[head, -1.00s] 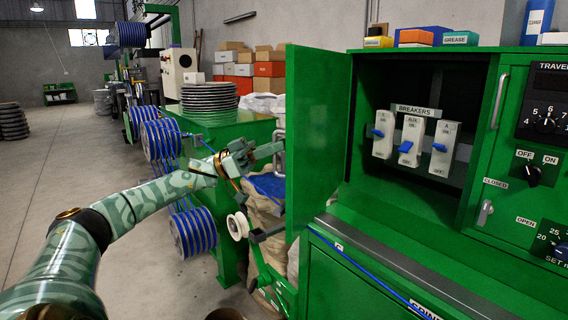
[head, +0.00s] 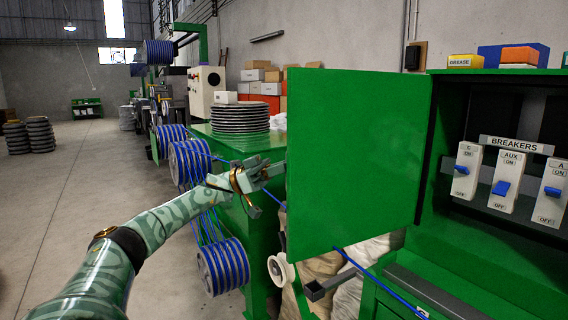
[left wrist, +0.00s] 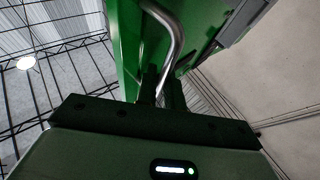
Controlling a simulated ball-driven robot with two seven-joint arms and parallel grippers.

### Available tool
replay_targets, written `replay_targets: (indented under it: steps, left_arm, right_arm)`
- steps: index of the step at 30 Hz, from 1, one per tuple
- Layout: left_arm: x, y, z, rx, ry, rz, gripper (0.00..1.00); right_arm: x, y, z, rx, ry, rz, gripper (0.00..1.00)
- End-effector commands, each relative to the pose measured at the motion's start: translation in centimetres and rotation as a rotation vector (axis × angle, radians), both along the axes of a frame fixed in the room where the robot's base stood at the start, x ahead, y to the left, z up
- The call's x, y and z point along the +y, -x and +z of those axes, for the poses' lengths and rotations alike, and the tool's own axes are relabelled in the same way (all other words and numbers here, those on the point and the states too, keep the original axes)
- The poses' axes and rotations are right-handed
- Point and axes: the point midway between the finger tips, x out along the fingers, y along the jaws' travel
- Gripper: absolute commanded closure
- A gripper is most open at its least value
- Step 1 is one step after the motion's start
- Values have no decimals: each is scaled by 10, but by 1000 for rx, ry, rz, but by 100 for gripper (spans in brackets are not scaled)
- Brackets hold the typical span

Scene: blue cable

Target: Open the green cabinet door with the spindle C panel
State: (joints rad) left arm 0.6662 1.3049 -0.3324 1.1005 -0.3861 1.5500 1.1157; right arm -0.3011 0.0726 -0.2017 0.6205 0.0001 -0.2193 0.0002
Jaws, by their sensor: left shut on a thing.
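The green cabinet door (head: 352,150) stands wide open in the head view, swung out to the left of its cabinet, with its inner face toward me. My left gripper (head: 276,170) is at the door's free left edge. In the left wrist view the gripper's dark fingers (left wrist: 161,85) are shut on a bent silver handle bar (left wrist: 172,30) against the green door panel. The handle is hidden behind the door in the head view. Inside the cabinet, a BREAKERS label (head: 514,144) sits above white breakers (head: 507,182) with blue levers. My right gripper is not in view.
A green stand with stacked dark discs (head: 240,118) and blue cable spools (head: 222,265) stands left of the door. A white pulley (head: 281,271), a grey bar (head: 322,287) and a blue cable (head: 372,276) lie below the door. Open concrete floor (head: 75,195) is at the left.

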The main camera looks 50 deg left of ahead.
Motion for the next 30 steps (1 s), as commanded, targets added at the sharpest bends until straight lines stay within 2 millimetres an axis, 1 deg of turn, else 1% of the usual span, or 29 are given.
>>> replay_targets:
  steps: [6,14,15,16,25,28,30]
  left_arm:
    - [0,-1,-1,2,0,1,100]
    - [0,-1,-1,1,-1,1,100]
    - [0,-1,-1,1,-1,1,86]
    - [0,-1,-1,1,-1,1,83]
    - [1,0,-2,1,-1,1,83]
    - [9,4,-6,3,-2,4,83]
    - [18,10,-12,5,-2,4,83]
  right_arm:
    - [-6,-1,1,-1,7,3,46]
    - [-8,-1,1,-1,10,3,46]
    - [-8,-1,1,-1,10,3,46]
    - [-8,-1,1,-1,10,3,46]
    - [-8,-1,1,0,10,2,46]
    - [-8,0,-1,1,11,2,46]
    - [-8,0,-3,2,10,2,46]
